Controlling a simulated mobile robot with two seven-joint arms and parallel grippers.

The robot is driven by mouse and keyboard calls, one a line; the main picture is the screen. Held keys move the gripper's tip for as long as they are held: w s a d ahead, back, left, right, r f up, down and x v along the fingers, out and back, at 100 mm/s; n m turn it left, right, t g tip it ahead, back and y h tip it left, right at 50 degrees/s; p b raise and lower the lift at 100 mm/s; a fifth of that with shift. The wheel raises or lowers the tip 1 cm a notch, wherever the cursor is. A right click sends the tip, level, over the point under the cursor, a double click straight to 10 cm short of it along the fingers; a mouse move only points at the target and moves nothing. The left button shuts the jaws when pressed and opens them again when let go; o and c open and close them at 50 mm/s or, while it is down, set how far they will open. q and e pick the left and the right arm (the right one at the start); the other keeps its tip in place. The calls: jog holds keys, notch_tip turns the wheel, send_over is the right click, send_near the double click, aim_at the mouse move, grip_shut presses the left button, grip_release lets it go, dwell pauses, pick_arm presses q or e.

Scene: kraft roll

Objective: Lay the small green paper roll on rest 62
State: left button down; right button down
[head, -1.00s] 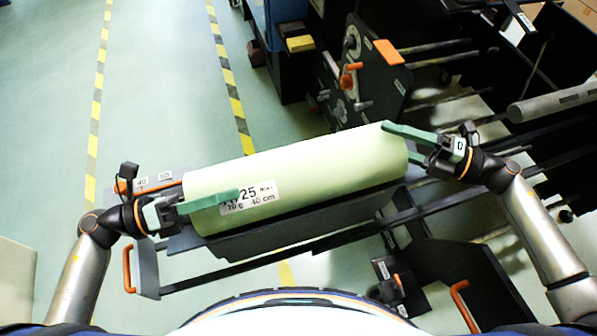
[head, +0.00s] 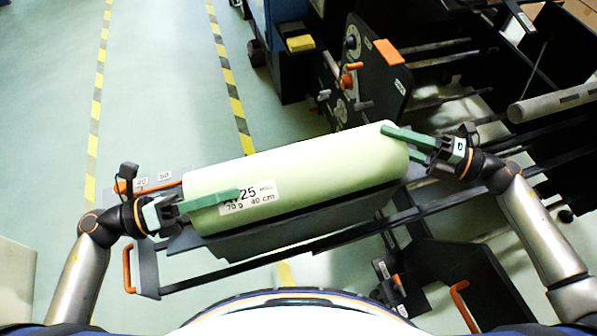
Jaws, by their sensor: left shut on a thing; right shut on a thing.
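The green paper roll (head: 300,166) is pale green, with a white label (head: 249,197) reading 25, 70 g and 40 cm near its left end. It lies slightly tilted across the picture, right end farther away. My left gripper (head: 212,200) is shut on the roll's left end, one green finger showing along its front. My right gripper (head: 410,140) is shut on the right end. A dark grey cradle-like trough (head: 290,236) shows directly below the roll. I cannot tell whether the roll touches it. No label reading 62 is legible.
A grey plate with marks 40 and 60 (head: 152,180) and an orange handle (head: 127,270) lies at the left of a dark frame. Open floor (head: 160,90) lies at the left.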

jog(key=shift+r, duration=0.3)
pick_arm(q)
jog(key=shift+r, duration=0.1)
pick_arm(e)
jog(key=shift+w+r, duration=0.1)
jog(key=shift+r, duration=0.1)
